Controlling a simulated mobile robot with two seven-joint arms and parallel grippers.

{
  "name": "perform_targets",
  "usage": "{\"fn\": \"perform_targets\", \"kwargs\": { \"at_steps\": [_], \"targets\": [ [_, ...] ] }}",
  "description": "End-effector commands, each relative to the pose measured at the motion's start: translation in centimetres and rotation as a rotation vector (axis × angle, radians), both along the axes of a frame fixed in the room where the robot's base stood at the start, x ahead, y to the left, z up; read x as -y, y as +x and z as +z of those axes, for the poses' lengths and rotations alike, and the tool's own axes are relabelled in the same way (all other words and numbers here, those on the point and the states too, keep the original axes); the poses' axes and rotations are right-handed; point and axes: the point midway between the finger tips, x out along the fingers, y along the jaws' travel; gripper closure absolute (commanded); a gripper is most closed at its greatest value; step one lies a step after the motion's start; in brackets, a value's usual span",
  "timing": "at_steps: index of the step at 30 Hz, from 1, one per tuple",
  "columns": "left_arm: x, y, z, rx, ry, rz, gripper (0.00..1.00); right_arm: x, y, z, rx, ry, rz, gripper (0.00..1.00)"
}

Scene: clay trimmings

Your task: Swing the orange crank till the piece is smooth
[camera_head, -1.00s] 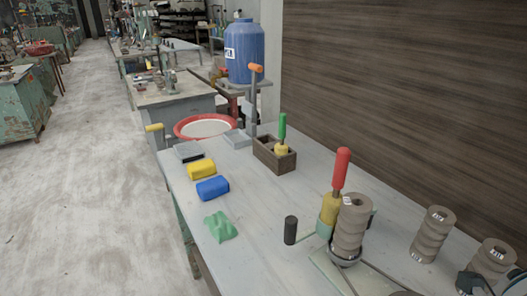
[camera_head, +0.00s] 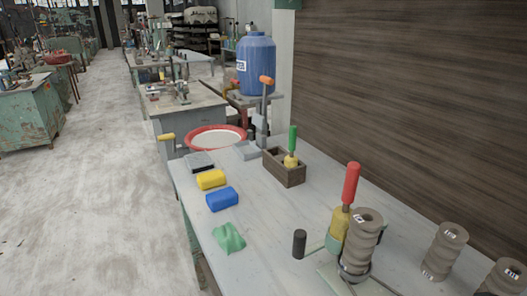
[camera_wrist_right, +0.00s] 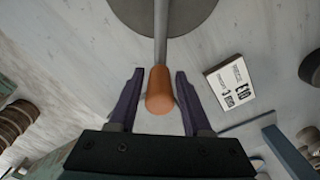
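In the right wrist view an orange crank handle (camera_wrist_right: 160,90) sits on a metal rod running to a grey disc (camera_wrist_right: 185,12). My right gripper (camera_wrist_right: 158,78) is open, its two dark fingers on either side of the orange handle with small gaps. In the head view a ribbed grey-brown clay piece (camera_head: 361,243) stands at the lower right; more ribbed pieces stand (camera_head: 444,252) to its right. Another orange handle (camera_head: 266,80) tops a grey post at the table's far end. Neither gripper shows in the head view. I cannot tell which piece the crank belongs to.
A red-handled tool (camera_head: 351,185) stands beside the ribbed piece, near a black knob (camera_head: 299,243). A wooden box (camera_head: 284,168) holds a green-handled tool. Yellow (camera_head: 211,180), blue (camera_head: 222,199) and green (camera_head: 229,238) lumps lie along the left edge.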

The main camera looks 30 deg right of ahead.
Motion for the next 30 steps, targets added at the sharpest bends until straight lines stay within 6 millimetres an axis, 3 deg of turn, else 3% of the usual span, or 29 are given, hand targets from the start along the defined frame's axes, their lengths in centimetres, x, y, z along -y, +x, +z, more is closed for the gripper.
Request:
{"fn": "perform_targets", "kwargs": {
  "at_steps": [4,14,24,30],
  "targets": [
    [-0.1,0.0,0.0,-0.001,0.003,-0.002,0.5,0.0,0.0,0.0,0.0,0.0,0.0,0.36],
    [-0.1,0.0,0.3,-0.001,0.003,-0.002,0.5,0.0,0.0,0.8,0.0,-0.001,0.0,0.36],
    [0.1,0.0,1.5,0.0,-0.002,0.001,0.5,0.1,0.0,7.0,0.0,-0.001,0.001,0.36],
    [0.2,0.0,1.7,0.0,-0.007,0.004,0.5,0.1,0.0,9.4,-0.001,-0.002,0.0,0.36]
  ]
}}
